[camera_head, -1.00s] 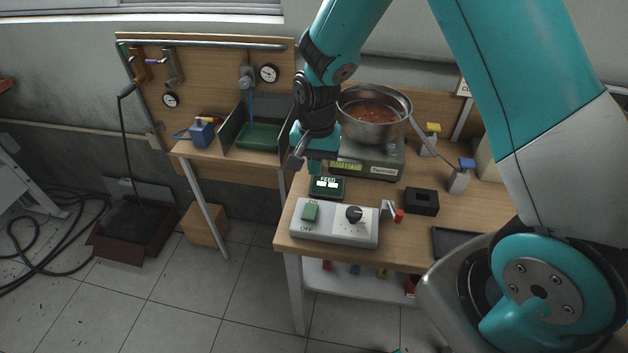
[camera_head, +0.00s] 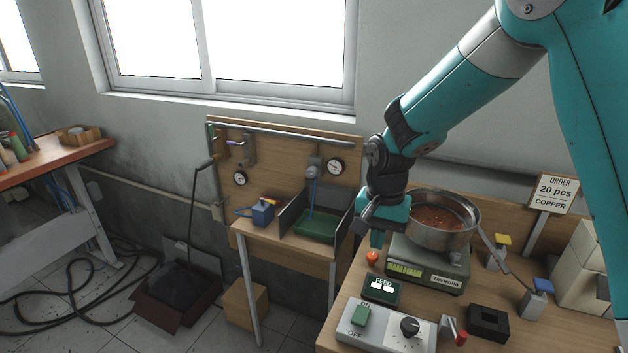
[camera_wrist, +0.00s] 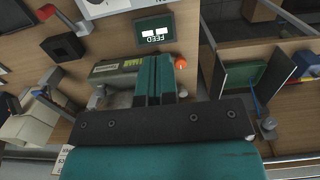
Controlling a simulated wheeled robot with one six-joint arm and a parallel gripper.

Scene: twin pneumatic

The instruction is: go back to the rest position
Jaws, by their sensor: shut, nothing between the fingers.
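My gripper (camera_head: 377,238) hangs over the back left of the right-hand bench, fingers pointing down, just left of the steel pan. Its teal fingers are together and empty; they also show in the wrist view (camera_wrist: 155,60). The steel pan (camera_head: 462,242) holds copper-coloured pieces (camera_head: 438,219) and sits on the green scale (camera_head: 405,268). A small orange knob (camera_head: 373,258) stands just below the fingertips; I cannot tell the gap. The FEED panel (camera_head: 382,289) lies in front of the scale.
A control box (camera_head: 370,337) with a green switch and black dial stands at the front. A black square block (camera_head: 488,323) and blue-topped post (camera_head: 542,287) are to the right. A green tray (camera_head: 316,226) lies on the left bench. An ORDER sign (camera_head: 556,192) stands behind.

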